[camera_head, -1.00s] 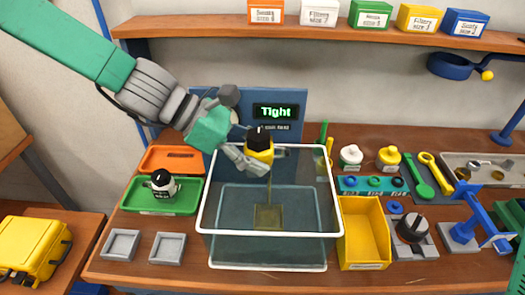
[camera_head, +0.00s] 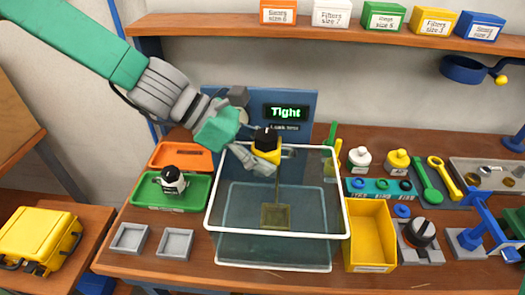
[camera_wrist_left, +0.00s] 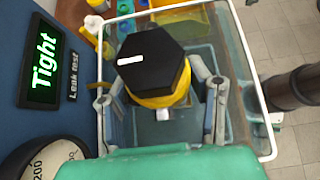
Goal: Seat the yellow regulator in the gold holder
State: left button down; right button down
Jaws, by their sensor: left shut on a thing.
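The yellow regulator (camera_head: 266,147) has a black six-sided cap with a white mark. My left gripper (camera_head: 258,160) is shut on it and holds it upright above the clear tank (camera_head: 232,236). In the left wrist view the regulator (camera_wrist_left: 158,97) sits between the two grey fingers. A gold square piece (camera_head: 275,216) shows low inside the tank, with a thin stem rising towards the regulator; I cannot tell whether this is the gold holder or whether the stem touches the regulator. My right gripper is not in view.
A blue panel (camera_head: 300,146) behind the tank reads "Tight". A green tray (camera_head: 150,196) with a white, black-capped regulator (camera_head: 173,180) stands left of the tank. Two grey square holders (camera_head: 130,238) lie in front of it. A yellow bin (camera_head: 370,240) stands close to the tank's right.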

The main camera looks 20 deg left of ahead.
aim_at(278, 164)
pick_arm(q)
jog(key=shift+d, duration=0.85)
jog(key=shift+d+f+b, duration=0.1)
jog(key=shift+d+b, duration=0.25)
jog(key=shift+d, duration=0.35)
jog(key=shift+a+f, duration=0.2)
jog(key=shift+a, duration=0.35)
jog(key=shift+d, duration=0.8)
jog(key=shift+a+f+b, duration=0.15)
jog(key=shift+a+f, duration=0.1)
jog(key=shift+a, duration=0.2)
jog(key=shift+a+f+b, duration=0.15)
jog(key=shift+a+f, duration=0.05)
jog(key=shift+a, duration=0.25)
jog(key=shift+d, duration=0.45)
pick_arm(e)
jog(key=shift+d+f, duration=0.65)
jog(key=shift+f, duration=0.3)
pick_arm(q)
jog(key=shift+a+f, duration=0.1)
jog(key=shift+a, duration=0.1)
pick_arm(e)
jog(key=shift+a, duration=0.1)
